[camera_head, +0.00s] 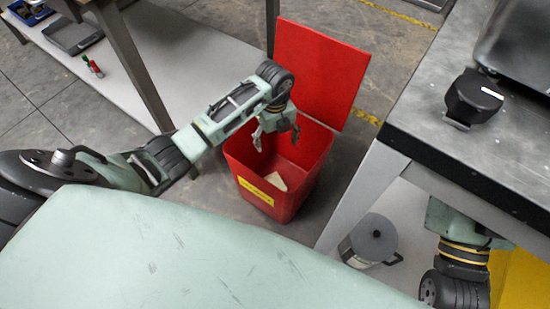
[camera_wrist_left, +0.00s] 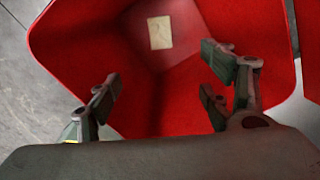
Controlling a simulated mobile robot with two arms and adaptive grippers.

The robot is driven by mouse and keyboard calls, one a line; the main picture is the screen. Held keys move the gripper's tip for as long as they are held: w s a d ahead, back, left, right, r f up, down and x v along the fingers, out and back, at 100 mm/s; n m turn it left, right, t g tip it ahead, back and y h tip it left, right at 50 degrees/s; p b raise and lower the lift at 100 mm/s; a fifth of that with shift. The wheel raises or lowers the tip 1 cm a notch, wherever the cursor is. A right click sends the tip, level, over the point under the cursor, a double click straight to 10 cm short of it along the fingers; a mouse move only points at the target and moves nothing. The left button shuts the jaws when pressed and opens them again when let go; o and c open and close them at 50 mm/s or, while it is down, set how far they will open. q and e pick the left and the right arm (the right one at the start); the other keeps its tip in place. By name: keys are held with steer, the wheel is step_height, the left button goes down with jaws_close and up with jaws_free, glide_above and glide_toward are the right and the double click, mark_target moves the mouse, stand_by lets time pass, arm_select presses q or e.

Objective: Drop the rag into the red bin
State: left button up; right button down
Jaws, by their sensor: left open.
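The red bin (camera_head: 320,170) stands on the floor with its lid (camera_head: 318,70) swung up at the back. A small pale, flat piece, which looks like the rag (camera_head: 276,181), lies inside at the bottom of the bin. In the left wrist view the rag (camera_wrist_left: 160,32) shows on the bin's red (camera_wrist_left: 75,45) inside, clear of the fingers. My left gripper (camera_head: 277,141) is over the bin's opening, pointing down, open and empty. In the left wrist view its fingers (camera_wrist_left: 165,85) are spread apart. My right arm shows at the lower right, but its gripper is out of view.
A dark-topped bench (camera_head: 425,100) on the right holds a black device (camera_head: 474,97). A grey canister (camera_head: 372,240) stands on the floor below it. At the upper left are a bench with a low shelf (camera_head: 190,50) and small red and green items (camera_head: 93,67).

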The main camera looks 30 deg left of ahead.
arm_select(q)
step_height(320, 180, up, 12)
stand_by(0.6)
steer(key=shift+d, duration=0.1)
